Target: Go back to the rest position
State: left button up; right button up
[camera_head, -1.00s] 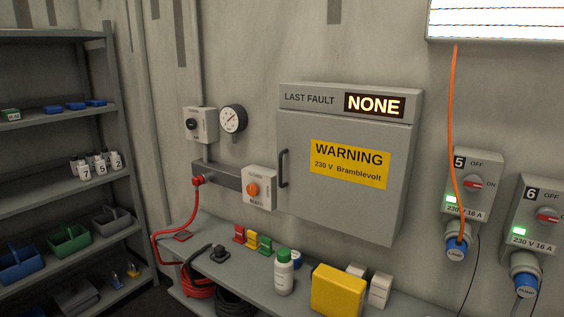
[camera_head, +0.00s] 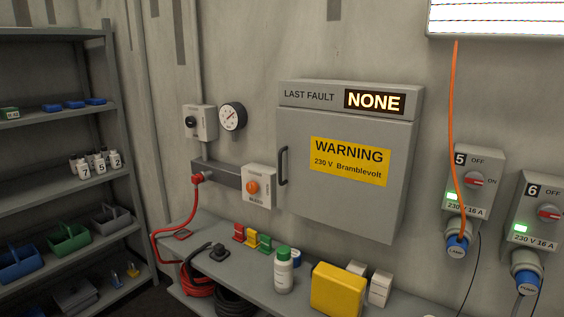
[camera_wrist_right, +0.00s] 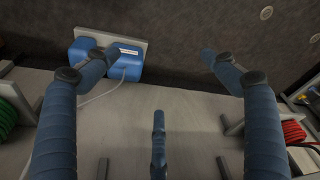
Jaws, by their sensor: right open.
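My right gripper (camera_wrist_right: 160,65) shows in the right wrist view with its blue fingers spread wide apart. It is open and nothing is between the fingers. Below it is a grey surface (camera_wrist_right: 185,105). No gripper shows in the head view, and my left gripper is not in view.
A grey cabinet (camera_head: 345,215) with a yellow warning label hangs above a bench (camera_head: 225,262). A white bottle (camera_head: 284,272) and a yellow box (camera_head: 337,290) stand on the bench. Shelves (camera_head: 60,122) are at the left. A blue device (camera_wrist_right: 125,65) lies beyond the right gripper.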

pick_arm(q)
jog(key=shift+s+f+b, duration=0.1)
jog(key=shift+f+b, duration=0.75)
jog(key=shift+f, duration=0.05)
pick_arm(e)
jog(key=s+d+f, duration=0.1)
jog(key=s+f, duration=0.5)
jog(key=f, duration=0.7)
jog(key=s+f+g, duration=0.1)
jog(key=s+f, duration=0.5)
jog(key=f, duration=0.7)
jog(key=shift+d+g, duration=0.3)
jog(key=shift+d, duration=0.05)
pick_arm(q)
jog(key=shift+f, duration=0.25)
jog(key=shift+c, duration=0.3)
pick_arm(e)
jog(key=s+f, duration=0.1)
jog(key=s, duration=0.2)
jog(key=s+d+f, duration=0.1)
jog(key=s+f, duration=0.3)
jog(key=s, duration=0.1)
jog(key=shift+s+d+f, duration=0.15)
jog(key=shift+s+d, duration=0.15)
jog(key=shift+d, duration=0.05)
jog(key=shift+c, duration=0.3)
